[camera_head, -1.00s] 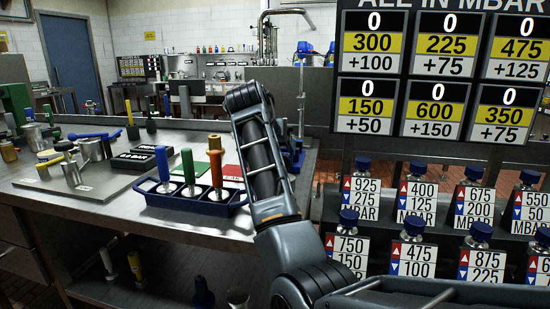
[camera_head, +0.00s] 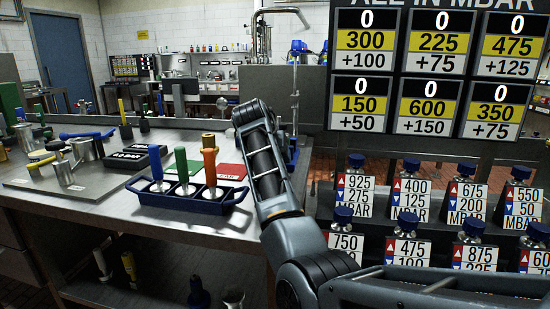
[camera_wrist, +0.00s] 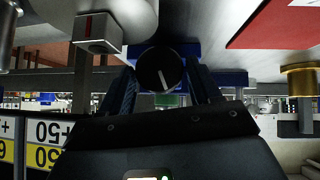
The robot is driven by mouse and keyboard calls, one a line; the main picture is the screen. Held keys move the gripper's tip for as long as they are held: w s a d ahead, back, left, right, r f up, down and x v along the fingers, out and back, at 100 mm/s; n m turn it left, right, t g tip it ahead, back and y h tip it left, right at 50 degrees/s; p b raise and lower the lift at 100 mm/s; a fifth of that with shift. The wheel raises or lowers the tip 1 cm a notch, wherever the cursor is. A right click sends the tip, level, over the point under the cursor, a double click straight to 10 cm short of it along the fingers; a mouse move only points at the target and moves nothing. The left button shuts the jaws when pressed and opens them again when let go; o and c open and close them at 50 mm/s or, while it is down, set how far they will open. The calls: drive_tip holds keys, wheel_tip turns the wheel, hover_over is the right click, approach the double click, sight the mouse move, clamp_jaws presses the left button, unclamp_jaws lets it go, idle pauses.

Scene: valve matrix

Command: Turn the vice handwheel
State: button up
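In the wrist view a round black knob with a white line, which looks like the vice handwheel (camera_wrist: 160,70), sits in front of a blue body, apparently the vice (camera_wrist: 187,49). My gripper (camera_wrist: 162,78) has its two dark fingers apart, one on each side of the knob. I see no clear contact between fingers and knob. In the head view part of the blue vice (camera_head: 291,148) shows at the table's right end, behind my arm. The handwheel and my gripper are hidden there by my arm.
A blue holder (camera_head: 160,197) with green, blue and orange-handled tools stands on the table just left of my arm. Red (camera_head: 230,171) and green mats lie behind it. A rack of pressure signs (camera_head: 430,75) and blue-capped valves stands to the right.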

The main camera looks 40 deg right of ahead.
drive_tip(key=c, duration=0.7)
drive_tip(key=m+t+y+p, duration=0.1)
drive_tip(key=m+t+y, duration=0.1)
drive_tip(key=t, duration=0.1)
drive_tip(key=shift+s+d+p, duration=0.2)
drive_tip(key=shift+s+p, duration=0.1)
drive_tip(key=shift+p, duration=0.1)
drive_tip(key=m+t+y, duration=0.1)
drive_tip(key=t, duration=0.1)
drive_tip(key=shift+s+d+f+m+t+y, duration=0.2)
drive_tip(key=shift+m+t+y, duration=0.1)
drive_tip(key=shift+m+y, duration=0.1)
drive_tip(key=shift+m+t+y, duration=0.3)
drive_tip(key=shift+m+t, duration=0.2)
drive_tip(key=shift+t, duration=0.2)
drive_tip(key=shift+s, duration=0.1)
drive_tip(key=o, duration=1.1)
drive_tip(key=shift+f, duration=0.1)
